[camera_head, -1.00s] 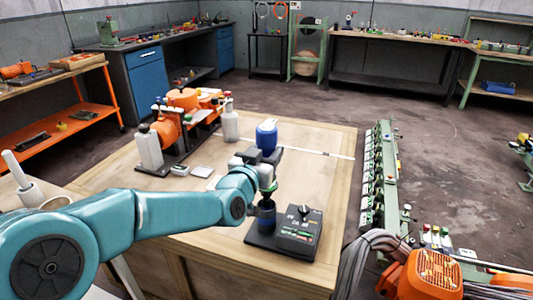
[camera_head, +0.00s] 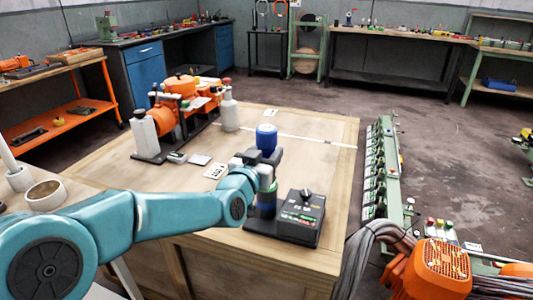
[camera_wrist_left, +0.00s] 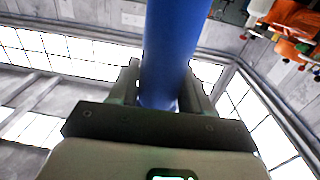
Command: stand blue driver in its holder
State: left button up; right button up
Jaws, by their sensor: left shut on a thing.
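The blue driver (camera_head: 266,137) stands upright in my left gripper (camera_head: 265,172), its thick blue end above the jaws. In the left wrist view the jaws (camera_wrist_left: 165,95) are shut around the blue driver (camera_wrist_left: 172,45). The holder (camera_head: 266,203), a dark cup with a blue band, is directly below the gripper on the black base of a control box (camera_head: 302,217). The driver's lower end is hidden by the gripper and arm, so I cannot tell how far it is inside the cup. My right gripper is out of view.
The wooden table (camera_head: 325,128) has free room behind the control box. A card (camera_head: 214,171) lies left of my gripper. A green rail (camera_head: 383,170) runs along the right.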

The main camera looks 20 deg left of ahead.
pick_arm(q)
jog(key=shift+f+b, duration=0.1)
jog(key=shift+b, duration=0.25)
dwell(0.3)
jog(key=o, duration=1.3)
jog(key=shift+f, duration=0.25)
jog(key=s+a, duration=0.1)
jog(key=s, duration=1.5)
jog(key=shift+s+a+r, duration=0.2)
jog(key=shift+r, duration=0.05)
